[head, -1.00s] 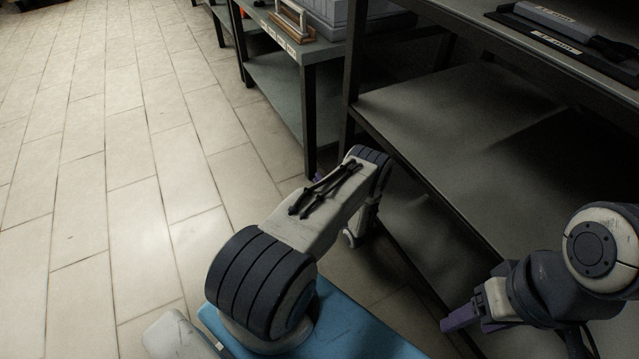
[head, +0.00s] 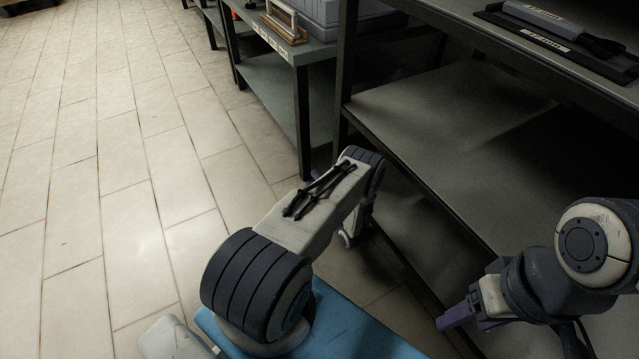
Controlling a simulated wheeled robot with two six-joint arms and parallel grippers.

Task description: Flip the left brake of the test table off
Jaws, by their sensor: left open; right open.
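The test table (head: 445,125) appears to be the dark two-level metal table on the right, with one leg behind my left arm. A small pale round part, perhaps a caster wheel (head: 345,239), shows low beside my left forearm. I cannot make out a brake lever on it. My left gripper (head: 316,174) is mostly hidden behind my arm; only a bit of purple finger shows near a table leg. My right gripper (head: 456,318), with purple fingers, is at the lower right in front of the lower shelf, open and holding nothing visible.
A second table (head: 265,85) stands further back, with a grey case (head: 318,18) and a wooden-framed item (head: 283,22) on top. A dark tool in a tray (head: 560,35) lies on the near table. The tiled floor at left is clear.

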